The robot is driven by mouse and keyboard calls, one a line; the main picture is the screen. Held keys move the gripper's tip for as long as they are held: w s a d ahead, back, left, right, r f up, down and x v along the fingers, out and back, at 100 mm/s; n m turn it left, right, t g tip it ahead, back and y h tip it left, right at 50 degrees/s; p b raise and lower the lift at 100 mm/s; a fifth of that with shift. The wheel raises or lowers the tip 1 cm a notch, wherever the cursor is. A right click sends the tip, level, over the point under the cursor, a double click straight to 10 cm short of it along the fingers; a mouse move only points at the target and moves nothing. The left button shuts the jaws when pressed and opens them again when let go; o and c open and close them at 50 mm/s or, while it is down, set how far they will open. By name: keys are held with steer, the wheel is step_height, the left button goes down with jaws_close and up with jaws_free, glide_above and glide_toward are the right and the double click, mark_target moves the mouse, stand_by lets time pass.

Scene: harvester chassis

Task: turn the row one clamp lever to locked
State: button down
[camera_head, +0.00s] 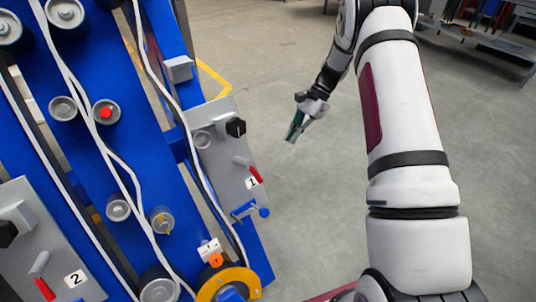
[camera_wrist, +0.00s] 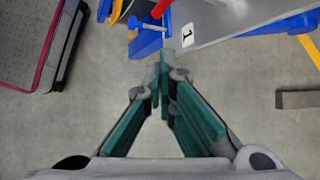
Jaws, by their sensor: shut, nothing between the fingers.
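The row one panel (camera_head: 226,150) is a grey plate on the blue chassis, marked with a "1" label (camera_head: 252,182). A red-ended lever (camera_head: 255,174) sits beside the label, slanting down to the right. A blue fitting with a bar (camera_head: 250,211) is at the panel's lower end. I cannot tell which of these is the clamp lever. In the wrist view the red lever (camera_wrist: 161,8) and the blue fitting (camera_wrist: 146,38) show at the top, beyond the fingertips. My gripper (camera_head: 292,138) is shut and empty, in free space to the right of the panel; its fingers also show in the wrist view (camera_wrist: 164,72).
A black knob (camera_head: 236,127) stands out from the row one panel's upper part. A second panel (camera_head: 52,245), labelled "2", has its own red lever at lower left. White hoses and rollers cover the blue frame. The floor (camera_head: 310,200) right of the panel is clear.

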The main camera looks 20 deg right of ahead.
mark_target(255, 173)
steer(key=a+r+b+x, duration=0.1)
steer(key=a+b+x, duration=0.1)
steer(key=x, duration=1.1)
steer(key=shift+s+r+b, duration=0.2)
steer(key=shift+s+b, duration=0.05)
steer(key=shift+b, duration=0.25)
steer(key=shift+f, duration=0.1)
steer(key=m+y, duration=0.1)
steer(key=s+a+f+y, duration=0.1)
steer(key=y, duration=0.1)
steer(key=shift+m, duration=0.4)
steer(key=shift+d, duration=0.1)
